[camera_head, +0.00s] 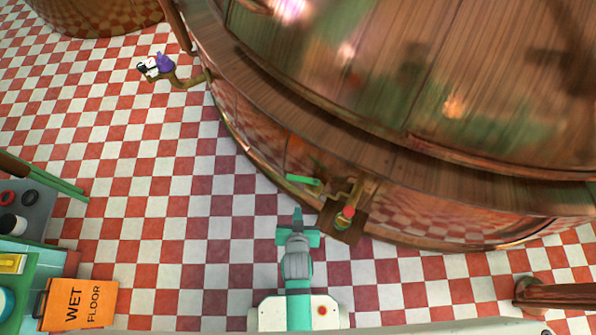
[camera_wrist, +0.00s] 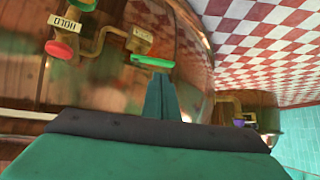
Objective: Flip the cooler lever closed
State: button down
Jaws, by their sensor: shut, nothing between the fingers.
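A green lever (camera_head: 303,180) sticks out to the left from brass pipework on the side of the copper kettle. It also shows in the wrist view (camera_wrist: 152,61), just beyond my fingertips. A round red knob (camera_head: 348,211) sits to the right of the lever on the same pipework; it shows at the upper left in the wrist view (camera_wrist: 60,50), near a "HOLD" tag (camera_wrist: 64,23). My teal gripper (camera_head: 297,213) is shut and empty, pointing toward the kettle just short of the green lever. I see no clear contact. I cannot tell which pipework part is the cooler's.
The large copper kettle (camera_head: 370,165) curves across the far side. A purple-handled valve (camera_head: 165,62) juts out at the upper left. An orange "WET FLOOR" sign (camera_head: 80,304) and a green cart (camera_head: 45,280) stand at lower left. The checkered floor (camera_head: 150,200) between is clear.

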jog(key=w+f+m+g, duration=0.1)
jog(key=w+f+g, duration=0.2)
jog(key=w, duration=0.8)
jog(key=g, duration=0.3)
send_near(303, 180)
notch_tip(303, 180, up, 2)
jog(key=w+a, duration=0.2)
jog(key=a, duration=0.1)
jog(key=shift+d+r+m+h, duration=0.2)
jog(key=shift+m+h, duration=0.1)
jog(key=shift+m, duration=0.1)
jog(key=shift+f, duration=0.1)
jog(key=a+x, duration=0.1)
jog(key=x, duration=0.9)
jog(key=shift+w+d, duration=0.25)
jog(key=shift+d, duration=0.25)
jog(key=shift+t, duration=0.3)
